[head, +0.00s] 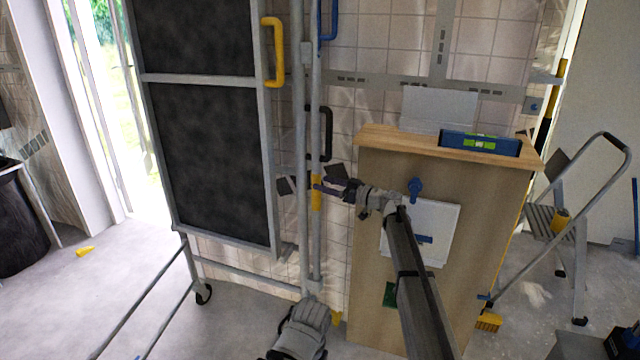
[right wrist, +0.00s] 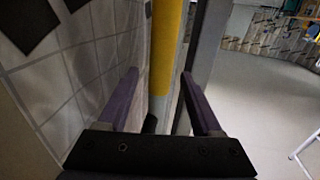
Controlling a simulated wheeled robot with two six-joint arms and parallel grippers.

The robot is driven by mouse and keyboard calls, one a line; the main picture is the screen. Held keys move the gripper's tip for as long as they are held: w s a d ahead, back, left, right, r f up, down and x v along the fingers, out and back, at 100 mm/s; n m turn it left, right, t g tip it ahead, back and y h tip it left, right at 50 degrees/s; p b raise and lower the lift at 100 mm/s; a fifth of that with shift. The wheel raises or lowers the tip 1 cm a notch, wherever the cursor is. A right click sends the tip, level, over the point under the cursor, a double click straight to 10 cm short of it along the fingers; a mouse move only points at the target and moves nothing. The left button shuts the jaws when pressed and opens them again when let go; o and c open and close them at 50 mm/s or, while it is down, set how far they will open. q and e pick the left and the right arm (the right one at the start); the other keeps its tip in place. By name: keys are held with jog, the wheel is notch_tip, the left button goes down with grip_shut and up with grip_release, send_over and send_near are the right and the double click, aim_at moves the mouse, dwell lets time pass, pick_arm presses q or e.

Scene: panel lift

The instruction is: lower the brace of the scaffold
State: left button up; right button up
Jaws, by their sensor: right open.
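The scaffold is a grey metal frame (head: 303,130) holding a dark panel (head: 205,160), in front of a tiled wall. On its slim upright poles are a blue handle (head: 328,20), a black handle (head: 326,133) and a yellow sleeve (head: 316,198). Which part is the brace is not clear to me. My right gripper (head: 324,187) is at the yellow sleeve, partly covering it. In the right wrist view, the purple fingers of my right gripper (right wrist: 158,78) are open, with the yellow sleeve (right wrist: 166,45) between or just beyond them.
A yellow handle (head: 272,52) is on the panel frame. A wooden cabinet (head: 375,250) with a blue level (head: 480,143) on top stands close on the right. A stepladder (head: 585,220) is farther right. Floor at the left is mostly clear.

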jog(key=shift+x, duration=1.2)
grip_shut()
dwell(0.5)
